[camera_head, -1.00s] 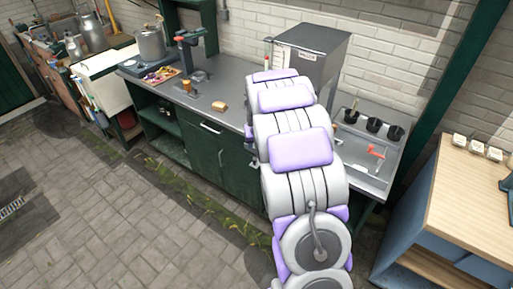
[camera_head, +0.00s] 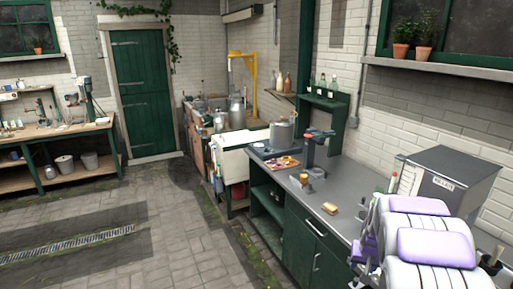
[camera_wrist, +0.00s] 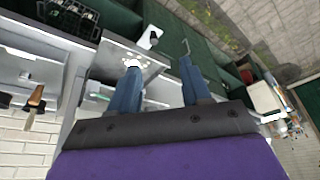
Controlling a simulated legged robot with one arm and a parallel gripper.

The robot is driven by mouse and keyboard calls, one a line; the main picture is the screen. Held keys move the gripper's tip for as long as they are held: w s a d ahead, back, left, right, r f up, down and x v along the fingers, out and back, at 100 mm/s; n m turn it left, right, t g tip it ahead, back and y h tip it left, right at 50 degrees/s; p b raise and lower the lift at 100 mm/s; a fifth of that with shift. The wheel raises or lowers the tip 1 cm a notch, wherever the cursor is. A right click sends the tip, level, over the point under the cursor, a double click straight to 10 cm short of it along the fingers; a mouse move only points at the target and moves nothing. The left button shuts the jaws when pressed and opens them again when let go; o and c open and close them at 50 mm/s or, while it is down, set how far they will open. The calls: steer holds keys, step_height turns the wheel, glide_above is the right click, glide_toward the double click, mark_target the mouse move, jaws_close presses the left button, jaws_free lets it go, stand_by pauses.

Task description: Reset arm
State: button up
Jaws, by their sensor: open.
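My gripper (camera_wrist: 158,75) shows in the wrist view as two blue fingers spread apart. I see nothing held between them. Beyond the left fingertip is a grey metal surface (camera_wrist: 150,68) with small pale spots or pieces on it. I cannot tell whether the fingertip touches it. In the head view my white and purple arm fills the lower right corner, in front of the bench. The fingers cannot be made out there.
A grey workbench (camera_head: 345,190) with green cabinets runs along the right wall. It holds a metal pot (camera_head: 281,135), a tray of colourful pieces (camera_head: 283,162), a small tan block (camera_head: 330,209) and a grey metal box (camera_head: 450,180). Paved floor (camera_head: 170,235) lies clear at left.

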steer(key=s+a+r+n+g+y+b, duration=0.15)
steer(key=s+a+r, duration=0.25)
steer(key=s+a, duration=0.75)
steer(key=s+a+r+n+g, duration=0.2)
steer(key=s+a+r, duration=0.2)
steer(key=s+a, duration=0.8)
steer(key=s+g, duration=0.2)
steer(key=s, duration=1.3)
steer(key=shift+s+d+f+n, duration=0.25)
steer(key=shift+s+d+n, duration=0.05)
steer(key=shift+d+n, duration=0.05)
